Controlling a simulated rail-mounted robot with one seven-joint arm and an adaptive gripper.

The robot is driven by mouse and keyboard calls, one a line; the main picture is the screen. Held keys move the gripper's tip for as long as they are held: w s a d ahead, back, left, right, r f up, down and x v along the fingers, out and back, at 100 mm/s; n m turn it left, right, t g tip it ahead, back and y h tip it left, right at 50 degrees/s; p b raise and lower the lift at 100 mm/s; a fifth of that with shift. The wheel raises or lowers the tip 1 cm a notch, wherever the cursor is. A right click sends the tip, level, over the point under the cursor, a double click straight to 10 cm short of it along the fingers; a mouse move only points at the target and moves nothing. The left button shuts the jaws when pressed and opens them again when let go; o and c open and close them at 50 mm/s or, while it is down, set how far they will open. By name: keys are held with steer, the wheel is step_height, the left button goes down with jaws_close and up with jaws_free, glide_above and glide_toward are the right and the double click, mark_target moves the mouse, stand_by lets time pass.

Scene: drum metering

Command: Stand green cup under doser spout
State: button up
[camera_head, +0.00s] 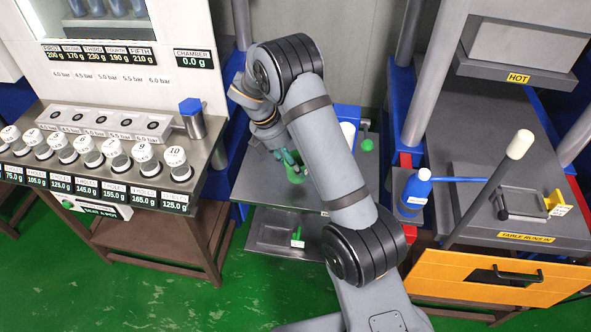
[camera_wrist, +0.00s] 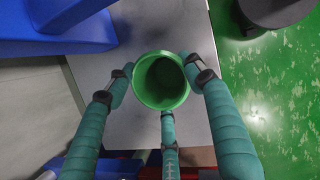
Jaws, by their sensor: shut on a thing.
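The green cup (camera_wrist: 160,82) stands open end toward the camera in the wrist view, over a grey surface. My gripper (camera_wrist: 162,88) is shut on it, with teal fingers on its left, right and near sides. In the head view, only part of the green cup (camera_head: 296,177) shows below the fingers of my gripper (camera_head: 289,160), above or on a grey table. My arm covers part of this area. I cannot tell whether the cup touches the table. I cannot make out the doser spout with certainty in either view.
The grey table (camera_head: 262,180) has a lower shelf (camera_head: 272,232) under it. A small green thing (camera_head: 366,145) lies behind my arm. A bench with white-capped jars (camera_head: 118,160) stands at left. A blue bottle (camera_head: 415,190) and a press marked HOT (camera_head: 518,78) are at right.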

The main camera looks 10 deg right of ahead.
steer(key=shift+f, duration=1.95)
steer(key=shift+s+f, duration=0.1)
steer(key=shift+f, duration=0.05)
steer(key=o, duration=1.3)
steer(key=shift+c, duration=0.2)
steer(key=v, duration=1.2)
